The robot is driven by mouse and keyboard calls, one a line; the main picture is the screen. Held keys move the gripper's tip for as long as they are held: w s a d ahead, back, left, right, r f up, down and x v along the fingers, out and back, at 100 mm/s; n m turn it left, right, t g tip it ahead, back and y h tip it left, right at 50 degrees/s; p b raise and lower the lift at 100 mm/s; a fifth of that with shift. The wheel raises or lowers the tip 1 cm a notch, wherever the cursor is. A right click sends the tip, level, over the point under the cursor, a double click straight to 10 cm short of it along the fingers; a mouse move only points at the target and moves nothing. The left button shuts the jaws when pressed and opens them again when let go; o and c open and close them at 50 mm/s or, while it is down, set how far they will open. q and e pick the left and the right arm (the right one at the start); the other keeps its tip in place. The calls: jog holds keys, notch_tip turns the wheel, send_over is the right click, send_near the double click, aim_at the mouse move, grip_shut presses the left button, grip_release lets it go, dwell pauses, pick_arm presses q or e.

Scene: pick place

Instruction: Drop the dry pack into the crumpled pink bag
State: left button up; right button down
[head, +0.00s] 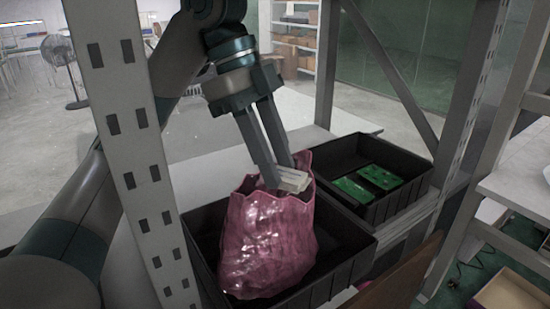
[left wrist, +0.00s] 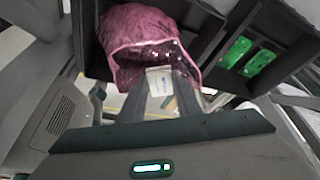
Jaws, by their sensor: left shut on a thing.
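The crumpled pink bag (head: 266,240) stands upright with its mouth open in a black bin in the head view. It also shows in the left wrist view (left wrist: 135,28). My left gripper (head: 283,175) points down at the bag's mouth. It is shut on the dry pack (head: 294,180), a small whitish packet, at the bag's rim. The dry pack also shows between the fingertips in the left wrist view (left wrist: 159,80). I cannot tell how far the pack is inside the bag. My right gripper is not in view.
The black bin (head: 345,262) holds the bag. A second black bin (head: 405,203) behind it to the right holds two green items (head: 380,177). A perforated grey shelf post (head: 125,130) stands at the left front, close to my left arm.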

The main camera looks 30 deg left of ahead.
pick_arm(q)
jog(key=shift+f, duration=0.2)
jog(key=o, duration=1)
jog(key=shift+r, duration=0.1)
jog(key=shift+v, duration=0.85)
jog(key=a+r, duration=0.1)
jog(key=a, duration=1.1)
jog(key=shift+a+r, duration=0.2)
jog(key=shift+a, duration=0.05)
jog(key=shift+w, duration=0.1)
